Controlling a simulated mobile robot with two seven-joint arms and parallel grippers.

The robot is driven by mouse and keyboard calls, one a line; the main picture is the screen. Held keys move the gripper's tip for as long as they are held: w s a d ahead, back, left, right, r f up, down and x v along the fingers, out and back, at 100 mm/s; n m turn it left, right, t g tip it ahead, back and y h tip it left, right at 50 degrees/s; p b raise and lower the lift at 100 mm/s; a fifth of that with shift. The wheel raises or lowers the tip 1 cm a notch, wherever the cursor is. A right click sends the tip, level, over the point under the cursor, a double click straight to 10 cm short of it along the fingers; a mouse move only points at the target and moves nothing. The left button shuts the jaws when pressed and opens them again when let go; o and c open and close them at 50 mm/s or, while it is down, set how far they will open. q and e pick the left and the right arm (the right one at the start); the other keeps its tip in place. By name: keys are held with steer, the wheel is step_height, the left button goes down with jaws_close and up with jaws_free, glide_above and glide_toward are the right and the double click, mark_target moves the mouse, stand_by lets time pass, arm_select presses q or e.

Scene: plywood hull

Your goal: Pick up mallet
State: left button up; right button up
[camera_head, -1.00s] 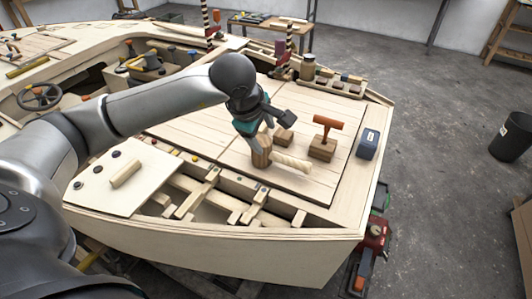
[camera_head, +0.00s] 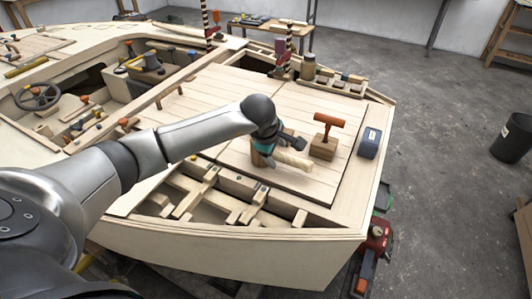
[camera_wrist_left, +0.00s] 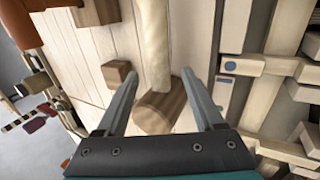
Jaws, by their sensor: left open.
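The mallet has a brown wooden head, seen in the left wrist view (camera_wrist_left: 155,112), and a pale handle. It lies on the plank deck, and its handle (camera_head: 294,160) points right in the head view. My left gripper (camera_wrist_left: 158,77) is open, with one finger on each side of the mallet near where head and handle meet. The wrist view shows gaps between the fingers and the mallet. In the head view my left gripper (camera_head: 272,145) is low over the mallet and hides part of its head. My right gripper is not in view.
A wooden block with an orange T-shaped handle (camera_head: 328,121) stands right of the mallet, with a blue-grey box (camera_head: 369,143) beyond it. A small wooden block (camera_wrist_left: 117,73) sits close to the left finger. Open hull framing (camera_head: 215,193) lies in front of the deck.

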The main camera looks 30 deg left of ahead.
arm_select(q)
steer(key=shift+x, duration=0.8)
jaws_close()
steer(key=shift+a+r, duration=0.1)
